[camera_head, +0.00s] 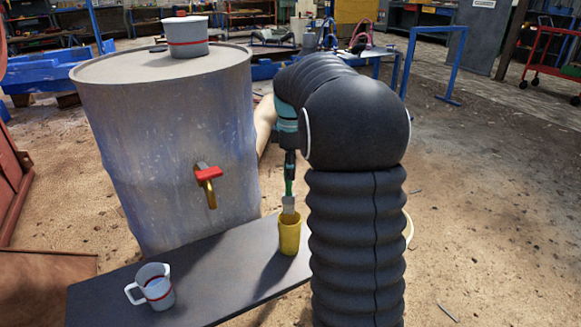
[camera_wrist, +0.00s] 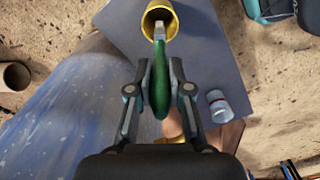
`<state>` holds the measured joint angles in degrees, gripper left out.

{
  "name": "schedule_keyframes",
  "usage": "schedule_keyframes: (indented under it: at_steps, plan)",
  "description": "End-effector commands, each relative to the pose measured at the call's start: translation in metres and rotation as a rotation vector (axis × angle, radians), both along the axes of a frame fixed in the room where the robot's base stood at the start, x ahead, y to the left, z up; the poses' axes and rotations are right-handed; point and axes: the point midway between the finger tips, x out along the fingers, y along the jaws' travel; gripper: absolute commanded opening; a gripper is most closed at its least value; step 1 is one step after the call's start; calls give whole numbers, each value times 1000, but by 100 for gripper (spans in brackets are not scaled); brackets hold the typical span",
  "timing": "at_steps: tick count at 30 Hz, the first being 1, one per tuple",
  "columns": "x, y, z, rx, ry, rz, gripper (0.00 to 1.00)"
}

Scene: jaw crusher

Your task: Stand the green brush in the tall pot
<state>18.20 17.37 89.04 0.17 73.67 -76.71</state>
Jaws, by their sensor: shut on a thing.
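The green brush (camera_wrist: 160,82) is held between the fingers of my gripper (camera_wrist: 160,70), which is shut on its handle. In the head view the brush (camera_head: 289,187) hangs upright with its pale head down, at the mouth of the tall yellow pot (camera_head: 289,236). The pot stands on the grey bench, and its open rim also shows in the wrist view (camera_wrist: 174,24). The brush tip overlaps the rim in both views; I cannot tell how deep it is. My black arm hides part of the space right of the pot.
A large drum (camera_head: 170,140) with a red-handled tap (camera_head: 207,180) stands behind the bench (camera_head: 225,265). A white jug with a red band (camera_head: 153,287) is at the bench's left, and another container (camera_head: 186,37) sits on the drum. Bench space between jug and pot is clear.

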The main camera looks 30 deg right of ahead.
Motion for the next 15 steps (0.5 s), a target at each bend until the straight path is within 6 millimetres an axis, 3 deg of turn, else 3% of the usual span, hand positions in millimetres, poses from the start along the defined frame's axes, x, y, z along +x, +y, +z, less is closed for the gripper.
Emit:
schedule_keyframes:
  at_steps: [15]
  plan:
    - [0, 0, -42, 1, 1, 0, 0]
